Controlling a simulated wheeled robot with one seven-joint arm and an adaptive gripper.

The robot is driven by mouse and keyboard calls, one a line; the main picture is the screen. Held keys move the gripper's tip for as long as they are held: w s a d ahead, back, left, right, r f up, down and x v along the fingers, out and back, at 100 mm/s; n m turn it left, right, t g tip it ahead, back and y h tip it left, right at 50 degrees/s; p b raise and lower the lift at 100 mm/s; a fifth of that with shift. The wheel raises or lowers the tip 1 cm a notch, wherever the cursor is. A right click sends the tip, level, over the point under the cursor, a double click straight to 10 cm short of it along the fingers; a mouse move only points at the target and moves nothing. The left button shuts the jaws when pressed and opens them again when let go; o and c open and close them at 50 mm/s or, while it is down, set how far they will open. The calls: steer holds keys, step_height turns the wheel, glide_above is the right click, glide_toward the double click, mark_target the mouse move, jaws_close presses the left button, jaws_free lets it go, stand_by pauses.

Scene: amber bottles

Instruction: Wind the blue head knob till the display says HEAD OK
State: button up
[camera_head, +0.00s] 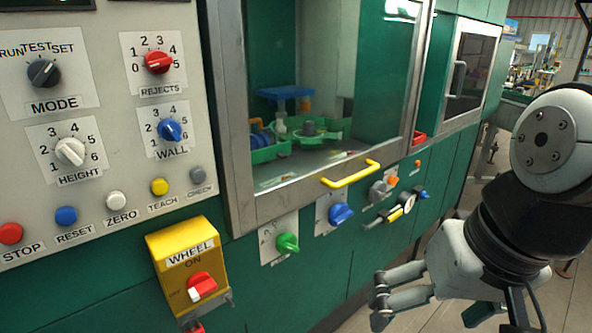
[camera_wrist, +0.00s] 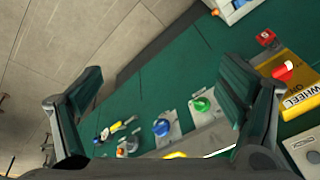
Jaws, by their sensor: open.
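A blue knob (camera_head: 340,214) sits on a pale plate on the green machine front, below the window; its label is too small to read. It also shows in the wrist view (camera_wrist: 161,127), between green (camera_wrist: 202,104) and grey knobs. Another blue knob (camera_head: 169,129), labelled WALL, is on the upper-left panel. My gripper (camera_head: 385,298) is open and empty, low and to the right of the blue knob, apart from the machine front. In the wrist view its two fingers (camera_wrist: 160,90) are wide apart. Only the dark lower edges of what may be displays show at the top left; no text is readable.
A yellow handle (camera_head: 350,174) juts out above the blue knob. A green knob (camera_head: 287,243) is to its left, and a grey knob (camera_head: 378,190) and a gauge to its right. A yellow WHEEL switch box (camera_head: 187,260) stands out at lower left. The floor before the machine is clear.

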steer(key=w+a+f+m+y+b, duration=0.3)
steer(key=w+f+m+y, duration=0.25)
steer(key=w, duration=0.45)
steer(key=w+a+f+m+y+b, duration=0.3)
steer(key=w+a+f+m+y, duration=0.15)
steer(key=w+m, duration=0.4)
steer(key=m+t+b, duration=0.5)
steer(key=m+t, duration=0.7)
steer(key=m, duration=0.3)
glide_toward(341, 216)
steer(key=shift+h, duration=0.3)
steer(key=x, duration=1.2)
steer(key=shift+w+d+f, duration=0.1)
steer(key=shift+d+f, duration=0.15)
steer(key=shift+f, duration=0.05)
steer(key=c, duration=1.2)
